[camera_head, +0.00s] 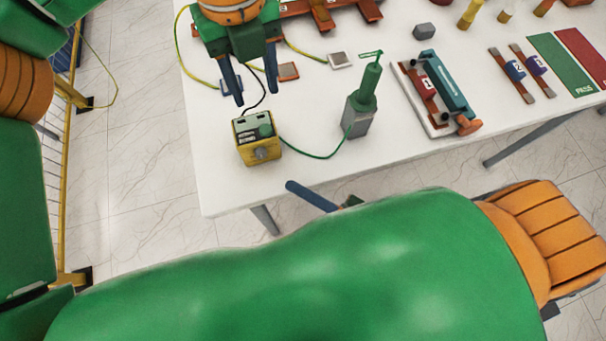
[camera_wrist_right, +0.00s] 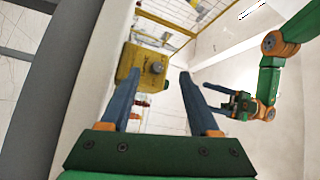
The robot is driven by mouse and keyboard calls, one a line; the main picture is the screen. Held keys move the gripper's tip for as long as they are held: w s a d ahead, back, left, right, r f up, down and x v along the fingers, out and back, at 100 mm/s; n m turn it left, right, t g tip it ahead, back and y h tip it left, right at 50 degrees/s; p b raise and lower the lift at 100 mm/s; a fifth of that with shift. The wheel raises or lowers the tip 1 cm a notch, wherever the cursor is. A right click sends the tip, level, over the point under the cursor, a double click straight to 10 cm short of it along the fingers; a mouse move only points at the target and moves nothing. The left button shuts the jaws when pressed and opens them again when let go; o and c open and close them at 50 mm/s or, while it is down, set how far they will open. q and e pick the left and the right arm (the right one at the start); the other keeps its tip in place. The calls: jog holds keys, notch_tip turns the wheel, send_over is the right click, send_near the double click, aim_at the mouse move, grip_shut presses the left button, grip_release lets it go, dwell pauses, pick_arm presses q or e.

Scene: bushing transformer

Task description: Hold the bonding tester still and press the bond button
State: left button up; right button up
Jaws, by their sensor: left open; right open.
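I cannot tell which part is the bond button. My left gripper (camera_head: 256,96) points down, open and empty, just behind and above the tester, apart from it. My right gripper shows in the head view only as a blue finger (camera_head: 310,195) in front of the table edge; my arm hides the rest. In the right wrist view, my right gripper (camera_wrist_right: 158,80) is open, with the tester (camera_wrist_right: 130,66) beyond its fingers.
A green-handled probe (camera_head: 366,95) in a grey holder stands right of the tester, joined by a green cable. A fixture (camera_head: 438,95), labelled strips and green and red mats (camera_head: 562,66) lie farther right. A black cable runs behind the tester.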

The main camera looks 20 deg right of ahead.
aim_at(263, 157)
jog(key=w+a+m, duration=0.1)
jog(key=w, duration=0.1)
jog(key=w+a+r+m, duration=0.1)
jog(key=w+m, duration=0.1)
jog(key=w+a+m+h, duration=0.1)
jog(key=w+a+m, duration=0.1)
jog(key=w, duration=0.1)
jog(key=shift+r+t, duration=0.15)
jog(key=shift+t, duration=0.25)
jog(key=shift+s, duration=0.15)
jog(key=shift+c, duration=0.7)
grip_shut()
pick_arm(q)
grip_shut()
dwell(1.7)
